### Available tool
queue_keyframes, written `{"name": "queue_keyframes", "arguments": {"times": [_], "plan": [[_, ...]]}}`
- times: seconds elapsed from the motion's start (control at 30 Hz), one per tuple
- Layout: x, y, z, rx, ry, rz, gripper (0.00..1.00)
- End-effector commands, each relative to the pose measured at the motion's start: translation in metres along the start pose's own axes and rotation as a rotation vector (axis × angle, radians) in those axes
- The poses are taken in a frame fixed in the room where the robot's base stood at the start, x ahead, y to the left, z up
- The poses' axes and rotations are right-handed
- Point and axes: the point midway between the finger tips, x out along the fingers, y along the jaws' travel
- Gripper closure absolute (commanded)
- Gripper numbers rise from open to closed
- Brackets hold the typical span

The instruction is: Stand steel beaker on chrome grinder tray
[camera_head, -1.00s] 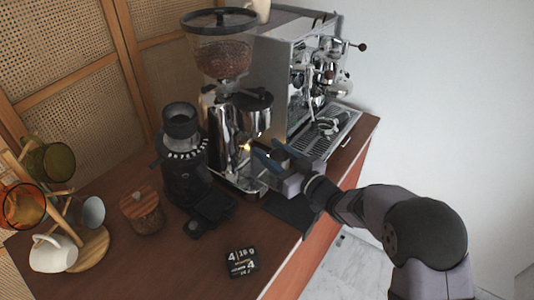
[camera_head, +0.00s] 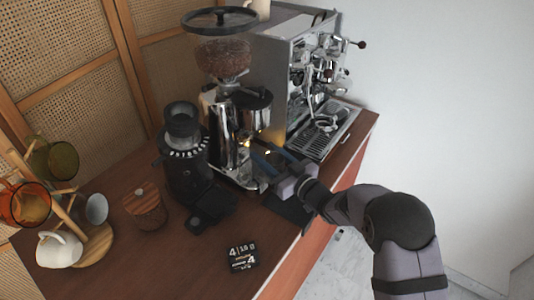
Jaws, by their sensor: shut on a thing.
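The chrome grinder (camera_head: 232,130) stands in the middle of the cart, with its low tray (camera_head: 243,180) at its foot. My gripper (camera_head: 264,159), with blue fingers, reaches in from the right at the front of the grinder, just above the tray. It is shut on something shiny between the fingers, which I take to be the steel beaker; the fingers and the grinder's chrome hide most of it. I cannot tell whether its base touches the tray.
A black grinder (camera_head: 186,155) stands close on the left. The espresso machine (camera_head: 277,75) stands behind on the right. A dark mat (camera_head: 290,212) lies under my gripper at the counter's front edge. A wooden jar (camera_head: 145,208), a black box (camera_head: 242,256) and a mug tree (camera_head: 88,245) are left and front.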

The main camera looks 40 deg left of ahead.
Motion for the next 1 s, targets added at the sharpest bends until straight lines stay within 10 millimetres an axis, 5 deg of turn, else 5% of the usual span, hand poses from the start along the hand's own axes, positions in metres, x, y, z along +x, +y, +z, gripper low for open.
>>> {"name": "queue_keyframes", "arguments": {"times": [0.23, 0.27, 0.33, 0.77, 1.0], "plan": [[0.0, 0.0, 0.005, 0.0, 0.0, 0.0, 0.81], [0.0, 0.0, 0.004, 0.0, 0.0, 0.0, 0.5], [0.0, 0.0, 0.003, 0.001, -0.001, 0.0, 0.39], [0.0, 0.0, -0.002, 0.0, 0.0, 0.0, 0.39], [-0.026, 0.001, 0.002, 0.001, -0.001, 0.002, 0.39]]}}
